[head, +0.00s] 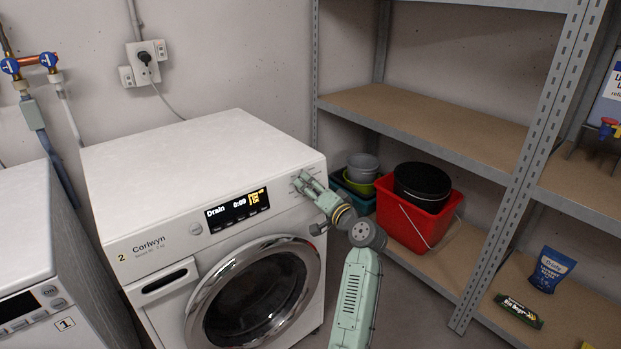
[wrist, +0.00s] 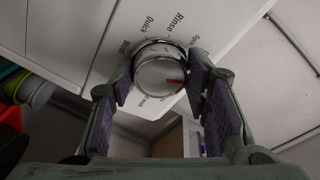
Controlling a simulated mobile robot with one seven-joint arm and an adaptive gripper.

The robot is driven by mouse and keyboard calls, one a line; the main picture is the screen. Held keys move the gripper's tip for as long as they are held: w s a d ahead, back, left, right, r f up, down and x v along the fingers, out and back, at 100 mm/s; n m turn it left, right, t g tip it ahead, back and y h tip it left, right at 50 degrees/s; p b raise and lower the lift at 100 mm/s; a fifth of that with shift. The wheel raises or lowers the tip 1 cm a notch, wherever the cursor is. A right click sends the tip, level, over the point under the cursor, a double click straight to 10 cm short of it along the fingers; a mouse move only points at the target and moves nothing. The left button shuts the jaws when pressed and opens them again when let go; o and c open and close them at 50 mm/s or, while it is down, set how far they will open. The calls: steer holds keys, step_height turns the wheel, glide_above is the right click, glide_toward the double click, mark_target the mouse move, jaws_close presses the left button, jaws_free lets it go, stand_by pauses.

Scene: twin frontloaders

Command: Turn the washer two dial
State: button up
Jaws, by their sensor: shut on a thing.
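The washer two (head: 160,226) is the white front-loader with a yellow 2 on its front, and its display (head: 238,208) reads Drain and 0:00. The dial (wrist: 160,70) is a round chrome knob with a red mark at its right side in the wrist view. Labels such as Rinse and Quick ring it. My gripper (wrist: 160,84) has one purple-padded finger on each side of the dial and is shut on it. In the head view my gripper (head: 308,185) is at the panel's right end and hides the dial.
Washer one (head: 62,322) stands at the left. A metal shelf unit (head: 548,120) stands close on the right, with a red bucket (head: 405,218) and bowls (head: 362,170) on its lower board. Some floor shows between the washer and the shelf.

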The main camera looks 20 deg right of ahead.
steer(key=m+p, duration=0.3)
steer(key=shift+r+h, duration=0.25)
steer(key=shift+h, duration=0.05)
steer(key=shift+m+p, duration=0.6)
steer(key=shift+p, duration=0.1)
steer(key=shift+f, duration=0.15)
steer(key=o, duration=1.2)
steer(key=shift+c, duration=0.2)
steer(key=v, duration=1.2)
